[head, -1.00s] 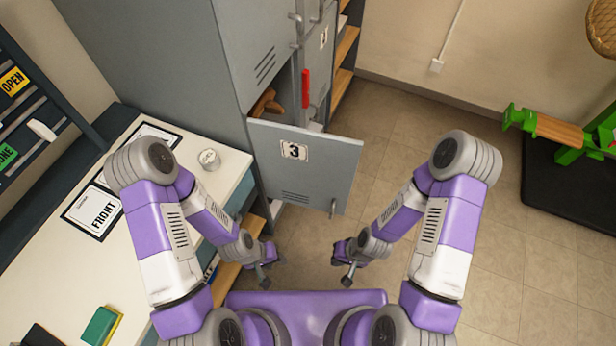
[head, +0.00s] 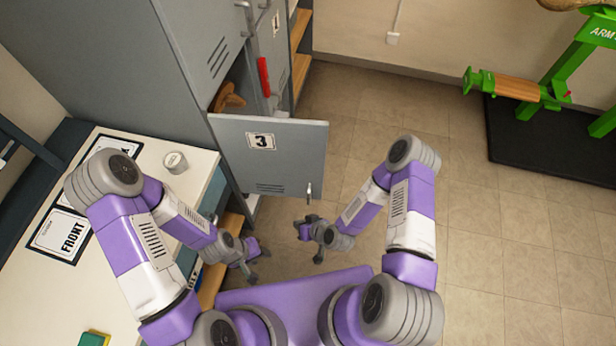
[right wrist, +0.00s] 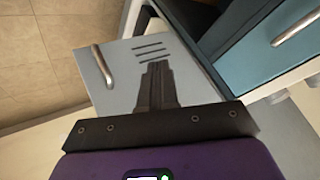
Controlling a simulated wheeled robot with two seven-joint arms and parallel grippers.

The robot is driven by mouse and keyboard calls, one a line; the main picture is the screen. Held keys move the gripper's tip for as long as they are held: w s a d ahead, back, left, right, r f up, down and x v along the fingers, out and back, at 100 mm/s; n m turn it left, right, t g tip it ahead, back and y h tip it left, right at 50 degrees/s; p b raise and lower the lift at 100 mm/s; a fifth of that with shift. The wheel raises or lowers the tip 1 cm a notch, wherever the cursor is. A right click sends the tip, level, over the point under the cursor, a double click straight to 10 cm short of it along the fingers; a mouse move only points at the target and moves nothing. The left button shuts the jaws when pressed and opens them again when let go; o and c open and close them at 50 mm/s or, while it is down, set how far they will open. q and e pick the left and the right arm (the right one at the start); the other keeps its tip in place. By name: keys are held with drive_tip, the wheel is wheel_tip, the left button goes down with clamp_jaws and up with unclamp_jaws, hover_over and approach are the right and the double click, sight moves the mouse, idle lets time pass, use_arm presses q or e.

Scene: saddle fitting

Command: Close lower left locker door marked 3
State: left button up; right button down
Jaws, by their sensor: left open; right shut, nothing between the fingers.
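The grey locker door marked 3 (head: 285,150) stands open in the head view, swung out from the lower left locker. Its handle (head: 309,193) is near the lower right corner. In the right wrist view, the door (right wrist: 112,65) shows its vent slots and handle (right wrist: 102,66). My right gripper (head: 308,240) is shut and empty, just below the door handle in the head view. The right wrist view shows its closed fingers (right wrist: 157,85) over the door panel; contact cannot be told. My left gripper (head: 255,262) is open and empty, below and left of the door.
The locker cabinet (head: 185,60) holds a brown object (head: 228,97) and a red item (head: 264,77) shows beside the opening. A white worktop (head: 130,240) with a can (head: 175,162) lies at left. Tiled floor (head: 470,220) is free at right. A green stand (head: 560,80) is farther back.

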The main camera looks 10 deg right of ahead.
drive_tip(key=w+a+f+t+h+b, duration=0.1)
drive_tip(key=w+t+h, duration=0.1)
drive_tip(key=w+t, duration=0.4)
drive_tip(key=m+t+h+b, duration=0.1)
drive_tip(key=m+t+h, duration=0.3)
drive_tip(key=h, duration=0.5)
approach(313, 170)
drive_tip(key=shift+t, duration=0.3)
drive_tip(key=w+b, duration=0.1)
drive_tip(key=b, duration=0.2)
drive_tip(key=w+b, duration=0.2)
drive_tip(key=b, duration=0.2)
drive_tip(key=w+d+f+b, duration=0.1)
drive_tip(key=b, duration=0.2)
drive_tip(key=shift+w+d, duration=0.15)
drive_tip(key=shift+w, duration=0.1)
drive_tip(key=shift+r+b, duration=0.1)
drive_tip(key=shift+b, duration=0.9)
drive_tip(key=shift+w+d, duration=0.2)
drive_tip(key=shift+w, duration=0.1)
drive_tip(key=shift+w+d+r, duration=0.15)
drive_tip(key=shift+w, duration=0.55)
drive_tip(key=shift+w+d, duration=0.1)
